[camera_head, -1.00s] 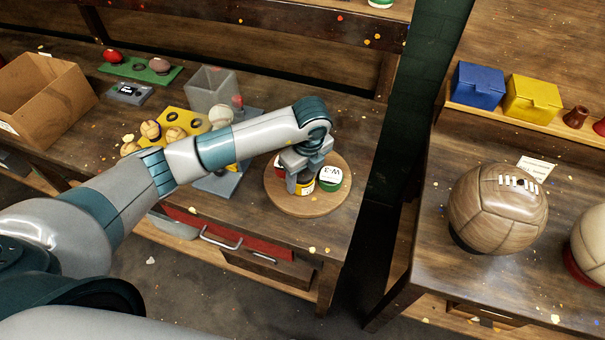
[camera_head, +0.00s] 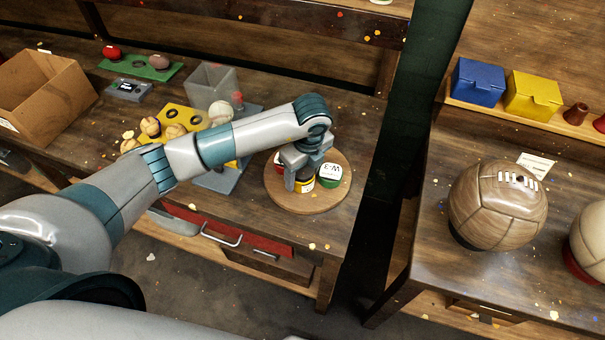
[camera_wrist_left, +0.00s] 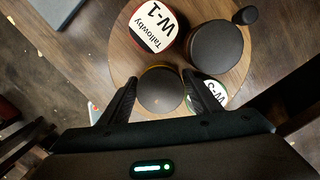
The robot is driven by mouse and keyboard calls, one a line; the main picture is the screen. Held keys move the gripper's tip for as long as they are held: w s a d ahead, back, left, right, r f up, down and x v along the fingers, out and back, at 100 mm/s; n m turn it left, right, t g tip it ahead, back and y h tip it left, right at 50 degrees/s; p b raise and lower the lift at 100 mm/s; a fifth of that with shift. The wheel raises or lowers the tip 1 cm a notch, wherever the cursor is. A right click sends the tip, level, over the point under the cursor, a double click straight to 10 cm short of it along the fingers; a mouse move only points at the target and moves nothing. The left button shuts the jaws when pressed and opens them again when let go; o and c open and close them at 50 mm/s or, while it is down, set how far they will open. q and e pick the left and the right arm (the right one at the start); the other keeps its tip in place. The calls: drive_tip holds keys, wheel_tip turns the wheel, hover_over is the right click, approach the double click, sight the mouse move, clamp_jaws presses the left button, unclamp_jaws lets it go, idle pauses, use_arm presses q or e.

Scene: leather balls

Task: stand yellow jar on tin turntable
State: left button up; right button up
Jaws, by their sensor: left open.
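The yellow jar (camera_head: 304,185), with a dark lid and yellow label, stands upright on the round wooden-topped turntable (camera_head: 285,204). In the left wrist view the jar (camera_wrist_left: 161,90) shows its dark lid between my two fingers. My left gripper (camera_head: 298,181) is open around it, and small gaps show beside the lid. A green jar (camera_head: 329,175) with a white W-3 lid stands close to its right, next to one finger. A red jar (camera_head: 278,160) is partly hidden behind the gripper. The wrist view shows the W-1 lid (camera_wrist_left: 157,24) and another dark lid (camera_wrist_left: 218,46).
A grey stand (camera_head: 222,178) with a pale ball and a yellow holed tray (camera_head: 181,118) lie left of the turntable, under my arm. A clear box (camera_head: 212,85) is behind. A gap separates this bench from the right one, which bears a large leather ball (camera_head: 497,205).

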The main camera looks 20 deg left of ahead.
sight(306, 172)
use_arm(q)
drive_tip(key=r, duration=0.3)
drive_tip(key=r+b, duration=0.1)
drive_tip(key=r, duration=0.2)
drive_tip(key=d+r+b, duration=0.1)
drive_tip(key=r, duration=0.3)
drive_tip(key=shift+s+r, duration=0.1)
drive_tip(key=shift+s, duration=0.15)
drive_tip(key=shift+s+d+r, duration=0.1)
drive_tip(key=shift+r, duration=0.65)
